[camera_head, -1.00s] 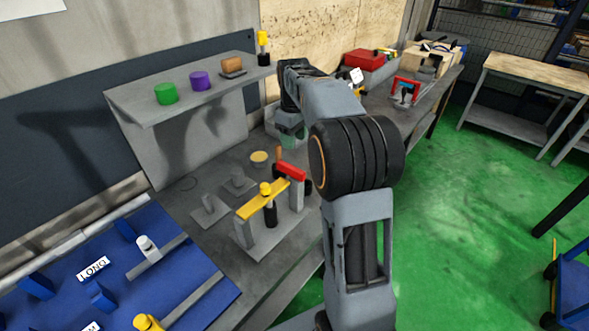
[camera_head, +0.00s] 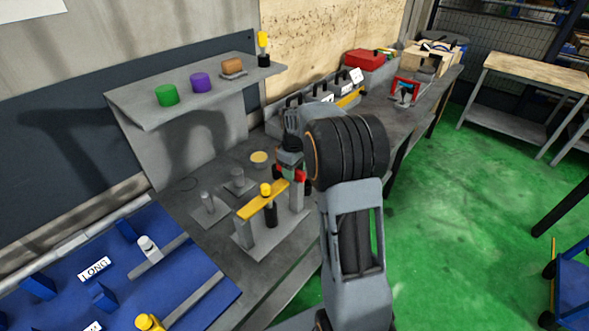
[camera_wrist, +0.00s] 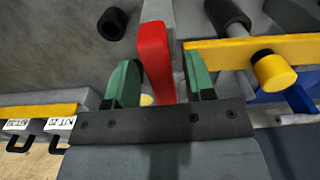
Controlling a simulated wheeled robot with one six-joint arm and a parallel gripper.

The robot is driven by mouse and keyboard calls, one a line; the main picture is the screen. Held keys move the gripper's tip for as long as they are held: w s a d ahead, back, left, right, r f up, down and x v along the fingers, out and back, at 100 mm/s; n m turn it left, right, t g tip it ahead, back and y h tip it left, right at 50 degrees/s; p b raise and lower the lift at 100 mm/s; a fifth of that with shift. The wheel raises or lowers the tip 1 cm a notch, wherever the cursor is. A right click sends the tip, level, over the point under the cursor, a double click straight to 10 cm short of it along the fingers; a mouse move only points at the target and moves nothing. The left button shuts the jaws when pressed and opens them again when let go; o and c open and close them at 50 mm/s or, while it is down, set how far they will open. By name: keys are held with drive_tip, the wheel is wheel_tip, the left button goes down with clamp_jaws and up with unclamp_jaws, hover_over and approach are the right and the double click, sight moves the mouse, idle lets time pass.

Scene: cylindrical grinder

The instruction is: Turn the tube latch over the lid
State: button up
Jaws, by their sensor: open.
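The red bar (camera_head: 302,176), which looks like the latch, sits on top of a grey post at the right end of a grey fixture. The yellow bar (camera_head: 252,205) with a yellow knob (camera_head: 265,189) spans the fixture beside it, above a black cylinder (camera_head: 271,215). I cannot tell which part is the lid. My gripper (camera_head: 290,174) is at the red bar and hides its middle. In the wrist view the green fingers of my gripper (camera_wrist: 160,76) are open, one on each side of the red bar (camera_wrist: 153,55); gaps show between. The yellow bar (camera_wrist: 240,46) lies right of the fingers.
Grey plates with upright pegs (camera_head: 208,203) and a yellow disc (camera_head: 259,159) stand left of and behind the fixture. A sloped shelf (camera_head: 140,107) holds green, purple and orange pieces. A blue board (camera_head: 75,285) lies at front left. Labelled boxes (camera_head: 325,97) stand behind.

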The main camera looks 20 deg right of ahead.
clamp_jaws()
idle(0.4)
